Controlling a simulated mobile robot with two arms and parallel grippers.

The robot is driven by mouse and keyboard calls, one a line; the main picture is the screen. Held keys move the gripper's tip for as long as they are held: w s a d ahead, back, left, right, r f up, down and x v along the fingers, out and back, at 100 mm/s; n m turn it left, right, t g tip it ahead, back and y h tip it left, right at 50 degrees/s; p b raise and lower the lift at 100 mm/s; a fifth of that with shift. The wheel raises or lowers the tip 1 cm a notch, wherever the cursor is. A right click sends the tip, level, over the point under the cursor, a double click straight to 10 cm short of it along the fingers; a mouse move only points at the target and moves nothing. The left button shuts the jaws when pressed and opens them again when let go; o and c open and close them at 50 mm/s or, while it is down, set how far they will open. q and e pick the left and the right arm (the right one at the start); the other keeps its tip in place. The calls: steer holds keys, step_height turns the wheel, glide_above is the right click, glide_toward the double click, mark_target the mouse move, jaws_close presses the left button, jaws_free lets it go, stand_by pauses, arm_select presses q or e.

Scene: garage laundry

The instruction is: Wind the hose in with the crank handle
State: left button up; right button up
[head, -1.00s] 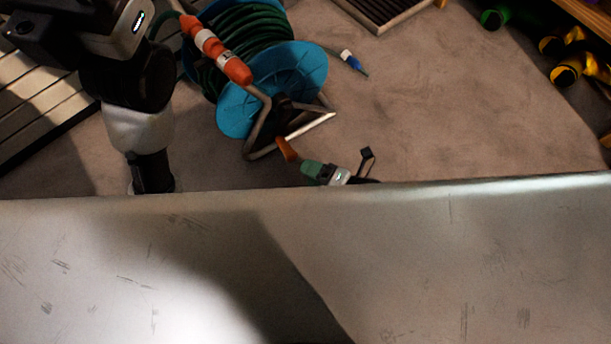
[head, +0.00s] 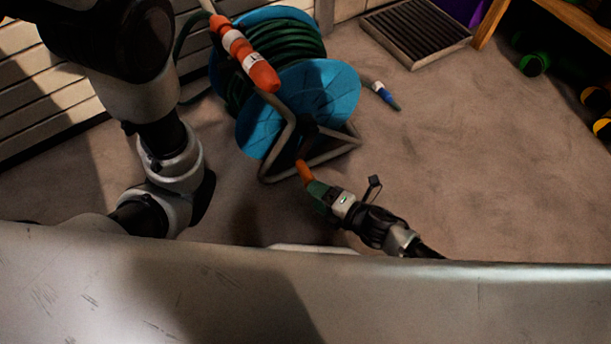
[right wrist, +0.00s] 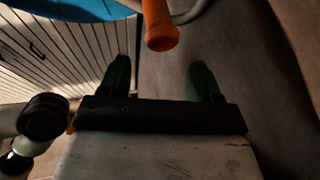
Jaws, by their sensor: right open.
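The hose reel has blue side discs (head: 320,100) and stands on the floor on a bent metal frame. Green hose (head: 292,45) is wound on its drum. An orange-and-white grip (head: 243,52) is at the top of the frame. The orange crank handle (head: 304,171) sticks out low on the near side. My right gripper (head: 318,191) is open at the handle's end. In the right wrist view, the handle (right wrist: 160,28) is just beyond the gap between the open green fingers (right wrist: 160,74), not clasped. My left arm shows at left; its gripper is out of view.
The hose's blue-and-white end (head: 382,94) lies on the floor right of the reel. A grated tray (head: 415,35) is at the back. White slatted panelling (head: 40,95) is at left. Green (head: 534,64) and yellow items lie under a wooden shelf at right. Floor between is clear.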

mark_target(311, 174)
steer(key=w+a, duration=0.1)
steer(key=w, duration=0.1)
steer(key=w+a+b, duration=0.1)
steer(key=w+a+f, duration=0.1)
steer(key=w, duration=0.1)
steer(key=shift+w+a+f+b, duration=0.1)
steer(key=shift+w+a+b, duration=0.05)
steer(key=shift+w+b, duration=0.2)
steer(key=shift+w+a, duration=0.25)
steer(key=shift+w, duration=0.4)
steer(key=shift+a+r, duration=0.15)
steer(key=shift+r, duration=0.05)
steer(key=shift+c, duration=0.2)
steer(key=shift+w, duration=0.1)
steer(key=c, duration=0.5)
steer(key=shift+c, duration=0.2)
